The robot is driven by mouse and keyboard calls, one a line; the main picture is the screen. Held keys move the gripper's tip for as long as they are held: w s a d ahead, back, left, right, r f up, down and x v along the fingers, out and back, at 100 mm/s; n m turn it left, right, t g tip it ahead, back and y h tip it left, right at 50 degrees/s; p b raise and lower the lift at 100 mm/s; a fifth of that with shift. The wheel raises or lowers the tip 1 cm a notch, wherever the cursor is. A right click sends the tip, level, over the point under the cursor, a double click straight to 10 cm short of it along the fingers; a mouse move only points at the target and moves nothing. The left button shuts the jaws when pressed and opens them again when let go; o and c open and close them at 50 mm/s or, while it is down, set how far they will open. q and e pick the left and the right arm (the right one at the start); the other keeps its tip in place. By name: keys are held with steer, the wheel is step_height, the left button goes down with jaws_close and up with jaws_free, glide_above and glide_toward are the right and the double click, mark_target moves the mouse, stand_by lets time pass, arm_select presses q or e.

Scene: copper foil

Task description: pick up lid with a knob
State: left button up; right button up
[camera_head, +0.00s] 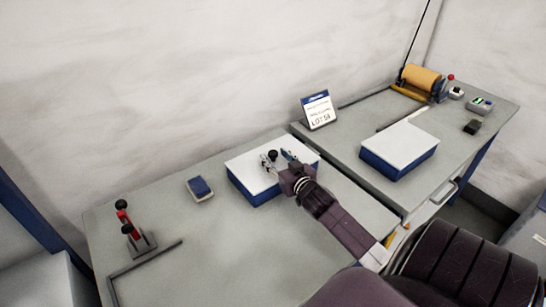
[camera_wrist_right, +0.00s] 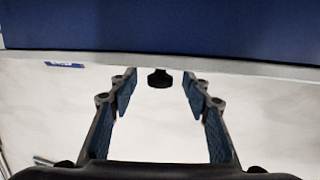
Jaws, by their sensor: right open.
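The white lid (camera_head: 246,171) lies on a blue box (camera_head: 240,188) in the middle of the near table. Its round black knob (camera_head: 273,154) stands up from the lid. My right gripper (camera_head: 279,162) is over the lid, close to the knob. In the right wrist view the picture seems upside down: the knob (camera_wrist_right: 160,78) hangs below the lid's edge, between the two spread fingers (camera_wrist_right: 158,92) and touching neither. The right gripper is open and empty. My left gripper is not in view.
A second blue box with a plain white top (camera_head: 400,143) stands on the right table. A sign (camera_head: 318,110) stands behind. A copper-coloured roll (camera_head: 421,79) is at the back right.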

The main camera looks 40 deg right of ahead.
steer(key=shift+x, duration=1.15)
steer(key=shift+s, duration=0.1)
steer(key=shift+c, duration=0.6)
jaws_close()
